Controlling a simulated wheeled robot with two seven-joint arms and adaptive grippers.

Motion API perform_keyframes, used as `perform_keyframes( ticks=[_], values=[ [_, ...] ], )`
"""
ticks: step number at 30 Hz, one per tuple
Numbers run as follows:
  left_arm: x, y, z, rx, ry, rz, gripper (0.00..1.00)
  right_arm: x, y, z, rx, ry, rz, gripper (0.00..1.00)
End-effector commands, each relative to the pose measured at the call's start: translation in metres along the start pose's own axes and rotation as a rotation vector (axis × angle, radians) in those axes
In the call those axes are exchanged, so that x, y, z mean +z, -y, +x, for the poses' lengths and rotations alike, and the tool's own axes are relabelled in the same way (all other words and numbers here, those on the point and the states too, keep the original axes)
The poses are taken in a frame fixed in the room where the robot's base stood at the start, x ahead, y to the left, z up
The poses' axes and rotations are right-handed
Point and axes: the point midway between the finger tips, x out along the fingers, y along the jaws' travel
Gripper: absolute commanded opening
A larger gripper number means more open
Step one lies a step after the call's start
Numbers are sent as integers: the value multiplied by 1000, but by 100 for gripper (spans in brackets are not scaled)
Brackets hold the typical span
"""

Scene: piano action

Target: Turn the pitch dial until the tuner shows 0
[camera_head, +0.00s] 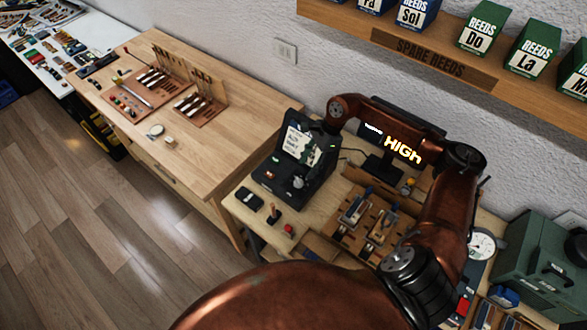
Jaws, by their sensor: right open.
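The tuner display (403,150) glows with the word HIGH, with smaller lit text at its upper left. It stands on the bench, partly behind my right arm. A black device (268,188) with a white label panel stands to its left. A grey round knob (299,182) sits on its front and may be the pitch dial; I cannot tell for sure. My right arm arches over the bench. My right gripper (318,158) is dark and open beside the label panel, above the knob; its fingertips are hard to make out against the black device. My left gripper is not in view.
A wooden tool holder (350,236) and small items stand in front of the display. A green case (543,265) and a round gauge (482,245) are at the right. A shelf (430,56) of reed boxes hangs above. A wooden workbench (215,150) lies to the left.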

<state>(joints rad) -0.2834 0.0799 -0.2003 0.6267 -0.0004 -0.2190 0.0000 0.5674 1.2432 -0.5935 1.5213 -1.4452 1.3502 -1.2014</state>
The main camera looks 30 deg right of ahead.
Motion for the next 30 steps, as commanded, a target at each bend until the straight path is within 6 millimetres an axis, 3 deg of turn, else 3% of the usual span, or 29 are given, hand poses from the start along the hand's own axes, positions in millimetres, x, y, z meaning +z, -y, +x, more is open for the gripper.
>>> perform_keyframes(
  ticks=[4, 10, 14, 20, 25, 30],
  values=[
    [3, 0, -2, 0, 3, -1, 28, 0, -1, 12, 3, 1, 2, 43],
    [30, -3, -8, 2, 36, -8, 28, 1, -1, 44, 4, 2, 1, 43],
    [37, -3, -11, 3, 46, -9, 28, 1, 0, 62, 2, 2, 1, 43],
    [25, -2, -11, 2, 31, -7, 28, 0, -1, 77, 2, 1, 1, 43],
    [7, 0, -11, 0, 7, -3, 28, 0, 0, 78, 1, 0, 1, 43],
    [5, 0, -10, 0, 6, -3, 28, 0, 0, 78, 1, 0, 1, 38]
  ],
)
